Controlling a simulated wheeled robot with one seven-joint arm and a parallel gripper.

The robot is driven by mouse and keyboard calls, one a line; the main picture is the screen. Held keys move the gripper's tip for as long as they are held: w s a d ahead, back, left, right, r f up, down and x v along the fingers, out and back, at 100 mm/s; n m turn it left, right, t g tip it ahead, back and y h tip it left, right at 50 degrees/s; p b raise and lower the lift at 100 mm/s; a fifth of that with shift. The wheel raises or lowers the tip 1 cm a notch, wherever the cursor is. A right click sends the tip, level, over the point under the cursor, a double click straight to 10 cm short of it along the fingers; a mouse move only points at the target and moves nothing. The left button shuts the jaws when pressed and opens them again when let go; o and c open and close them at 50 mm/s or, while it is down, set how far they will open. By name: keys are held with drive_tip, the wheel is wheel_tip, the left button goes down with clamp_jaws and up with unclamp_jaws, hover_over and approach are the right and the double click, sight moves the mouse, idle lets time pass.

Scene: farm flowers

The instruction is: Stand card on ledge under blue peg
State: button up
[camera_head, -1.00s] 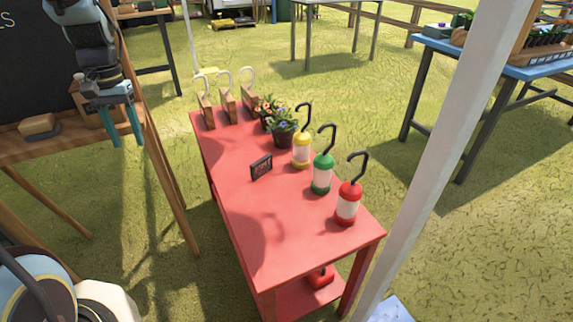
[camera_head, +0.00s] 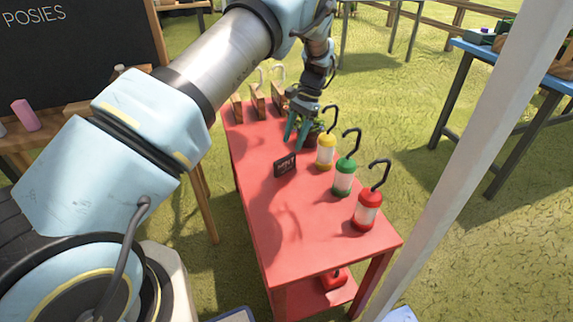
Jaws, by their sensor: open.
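A small dark card (camera_head: 285,165) with pale lettering stands upright on the red table (camera_head: 265,215), left of the lanterns. My gripper (camera_head: 296,140) is open and empty, its teal fingers pointing down just above and behind the card, in front of the flower pot. I cannot tell whether it touches anything. I cannot make out a blue peg or a ledge; a chalkboard (camera_head: 70,50) reading "POSIES" stands at the upper left, partly behind my arm.
Yellow (camera_head: 326,152), green (camera_head: 344,178) and red (camera_head: 367,211) hooked lanterns stand along the table's right side. Wooden hooked blocks (camera_head: 257,101) stand at the back. A white post (camera_head: 455,150) rises at right. The table's front left is bare.

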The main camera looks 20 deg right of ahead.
sight(286, 157)
drive_tip(key=shift+w+p+x, duration=0.15)
drive_tip(key=shift+p+x, duration=0.15)
drive_tip(key=shift+x, duration=1.3)
drive_tip(key=shift+w+p+x, duration=0.15)
drive_tip(key=shift+p+x, duration=0.15)
drive_tip(key=shift+x, duration=1.3)
clamp_jaws()
